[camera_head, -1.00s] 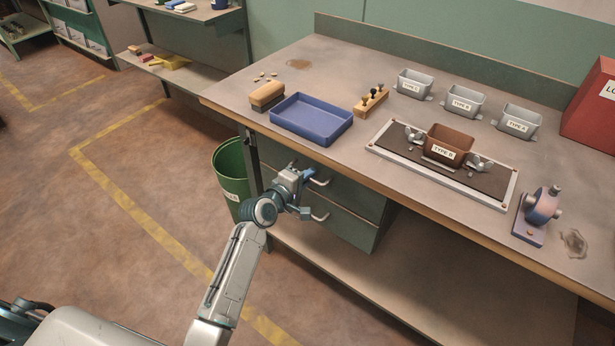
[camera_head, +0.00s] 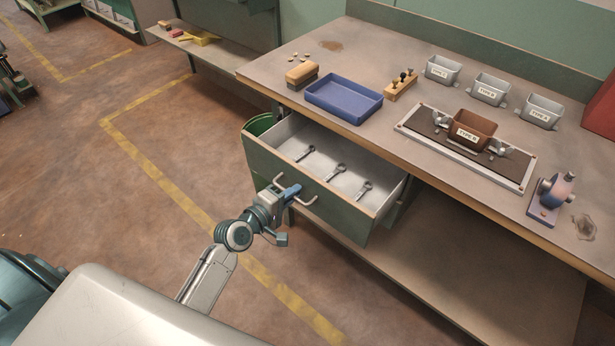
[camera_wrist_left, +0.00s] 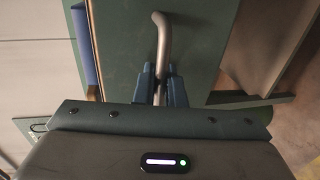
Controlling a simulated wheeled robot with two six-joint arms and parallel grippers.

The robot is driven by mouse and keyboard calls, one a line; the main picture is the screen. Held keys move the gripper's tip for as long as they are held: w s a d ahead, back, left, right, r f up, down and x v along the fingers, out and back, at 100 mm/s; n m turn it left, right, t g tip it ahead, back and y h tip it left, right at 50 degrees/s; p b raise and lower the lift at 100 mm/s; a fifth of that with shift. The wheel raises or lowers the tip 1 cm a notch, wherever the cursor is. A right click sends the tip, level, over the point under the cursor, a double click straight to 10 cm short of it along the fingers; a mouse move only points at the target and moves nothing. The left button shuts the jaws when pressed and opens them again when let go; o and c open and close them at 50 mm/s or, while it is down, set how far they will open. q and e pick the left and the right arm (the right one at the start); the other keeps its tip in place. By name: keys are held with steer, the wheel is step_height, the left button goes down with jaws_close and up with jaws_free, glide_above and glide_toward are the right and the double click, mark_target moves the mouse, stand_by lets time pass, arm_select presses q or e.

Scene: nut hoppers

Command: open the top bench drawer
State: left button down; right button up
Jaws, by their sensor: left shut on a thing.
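The top bench drawer (camera_head: 325,207) is pulled out from under the bench, and its pale inside shows several small metal tools (camera_head: 336,170). Its green front bears a metal bar handle (camera_head: 304,196). My left gripper (camera_head: 292,192) is shut on this handle at the drawer front. In the left wrist view the two blue-grey fingers (camera_wrist_left: 162,88) close around the curved handle (camera_wrist_left: 161,42), with the green drawer front behind. My right gripper is not in view.
A green waste bin (camera_head: 262,124) stands behind the drawer. Floor left of the bench is clear.

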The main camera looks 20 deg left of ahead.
arm_select(q)
steer(key=f+v, duration=0.1)
steer(key=v, duration=0.6)
steer(key=shift+f, duration=0.25)
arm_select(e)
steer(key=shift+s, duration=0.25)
arm_select(q)
steer(key=shift+s, duration=0.1)
steer(key=c, duration=1.9)
jaws_free()
steer(key=shift+v, duration=5.45)
steer(key=shift+f, duration=0.1)
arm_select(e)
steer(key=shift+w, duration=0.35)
